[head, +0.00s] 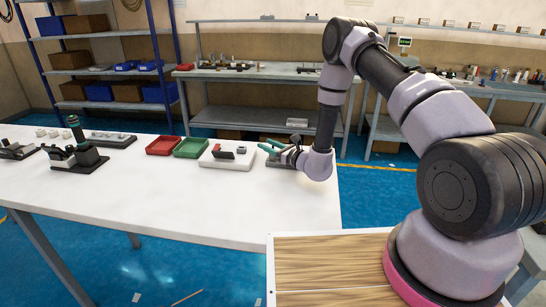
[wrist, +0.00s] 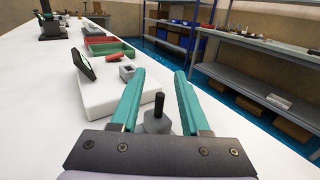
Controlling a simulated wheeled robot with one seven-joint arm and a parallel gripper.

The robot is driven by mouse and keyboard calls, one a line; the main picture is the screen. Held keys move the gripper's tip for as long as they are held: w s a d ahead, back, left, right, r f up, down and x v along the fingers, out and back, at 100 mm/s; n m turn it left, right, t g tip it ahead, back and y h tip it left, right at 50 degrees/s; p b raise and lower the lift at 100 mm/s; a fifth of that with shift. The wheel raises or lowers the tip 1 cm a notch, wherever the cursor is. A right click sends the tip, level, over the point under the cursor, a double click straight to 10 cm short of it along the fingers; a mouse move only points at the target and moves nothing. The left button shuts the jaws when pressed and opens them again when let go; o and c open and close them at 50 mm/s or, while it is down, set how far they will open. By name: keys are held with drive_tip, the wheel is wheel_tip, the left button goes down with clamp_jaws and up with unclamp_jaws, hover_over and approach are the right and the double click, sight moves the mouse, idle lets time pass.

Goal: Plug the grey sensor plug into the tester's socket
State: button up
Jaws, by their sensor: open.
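The tester is a white box (head: 212,162) on the white table, and it also shows in the wrist view (wrist: 108,94). It carries a tilted dark screen (wrist: 83,65) and a small grey block with a dark opening, apparently the socket (wrist: 127,72). A grey piece with an upright black stem, apparently the sensor plug (wrist: 158,122), shows between my teal fingers, with a visible gap on each side. My gripper (wrist: 158,76) is open, just right of the tester in the head view (head: 268,147). The plug is not clearly visible in the head view.
A red tray (head: 163,146) and a green tray (head: 190,148) stand left of the tester. A dark fixture with a green-topped post (head: 77,145) stands farther left. The table's front area (head: 190,205) is clear. Shelves (head: 110,68) and benches stand behind.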

drive_tip(key=shift+w+a, duration=0.2)
drive_tip(key=shift+w, duration=0.05)
clamp_jaws()
drive_tip(key=shift+r, duration=0.1)
